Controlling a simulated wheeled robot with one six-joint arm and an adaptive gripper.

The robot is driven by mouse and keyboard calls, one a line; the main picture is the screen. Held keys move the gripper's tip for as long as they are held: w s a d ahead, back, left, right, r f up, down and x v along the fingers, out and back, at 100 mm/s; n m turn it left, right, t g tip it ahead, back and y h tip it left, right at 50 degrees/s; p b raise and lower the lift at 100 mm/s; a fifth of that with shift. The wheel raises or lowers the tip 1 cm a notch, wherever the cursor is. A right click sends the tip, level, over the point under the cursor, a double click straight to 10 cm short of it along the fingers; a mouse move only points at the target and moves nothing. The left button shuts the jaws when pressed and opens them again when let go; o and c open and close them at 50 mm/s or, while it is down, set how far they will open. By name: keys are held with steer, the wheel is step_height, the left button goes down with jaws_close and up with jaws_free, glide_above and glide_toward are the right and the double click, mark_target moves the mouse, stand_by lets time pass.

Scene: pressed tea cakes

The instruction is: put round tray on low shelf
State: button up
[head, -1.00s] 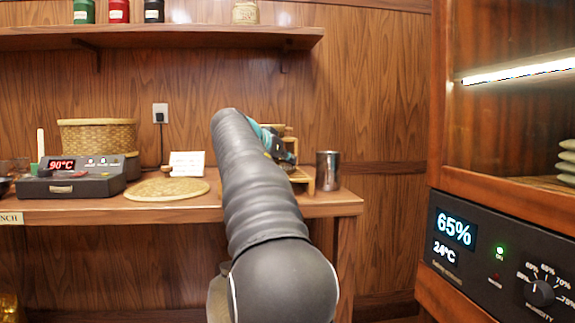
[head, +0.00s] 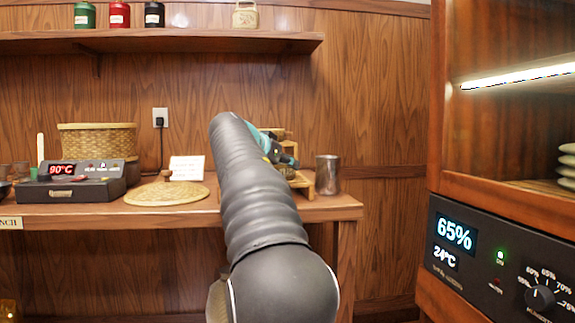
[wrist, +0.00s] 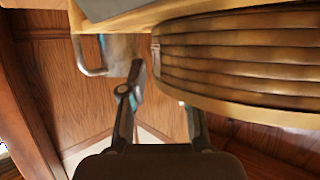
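My gripper (wrist: 160,92) shows in the wrist view with its two dark fingers spread apart and no object visible between them. A round, brown, slatted piece with a pale rim (wrist: 250,108), which looks like the round tray, fills the upper right, close to the fingertips. The right fingertip is partly hidden at its edge; contact cannot be told. In the head view my arm hides most of the gripper, with teal parts showing beside a small wooden stand (head: 303,182) on the bench. Whether this stand holds the low shelf is unclear.
A metal cup (head: 327,174) stands right of the stand, near the bench's right end. A woven lid (head: 150,194), a card (head: 188,168), a heater (head: 70,188) and a basket (head: 97,138) are left. A wall shelf (head: 190,42) hangs above; a cabinet (head: 437,110) stands right.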

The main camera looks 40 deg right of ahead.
steer(key=v, duration=1.1)
steer(key=shift+a, duration=0.3)
steer(key=s+a+f+n+y, duration=0.4)
steer(key=s+a+f, duration=0.5)
steer(key=f, duration=0.4)
steer(key=s+a+f+n+t+y, duration=0.1)
steer(key=s+a+f+n+y, duration=0.3)
steer(key=f, duration=0.8)
steer(key=s+a+f+n+t+y, duration=0.1)
steer(key=s+a+f+n+y, duration=0.4)
steer(key=s+a+f, duration=0.8)
steer(key=shift+s+a+f+n, duration=0.35)
steer(key=shift+a+n, duration=0.35)
steer(key=shift+n, duration=0.4)
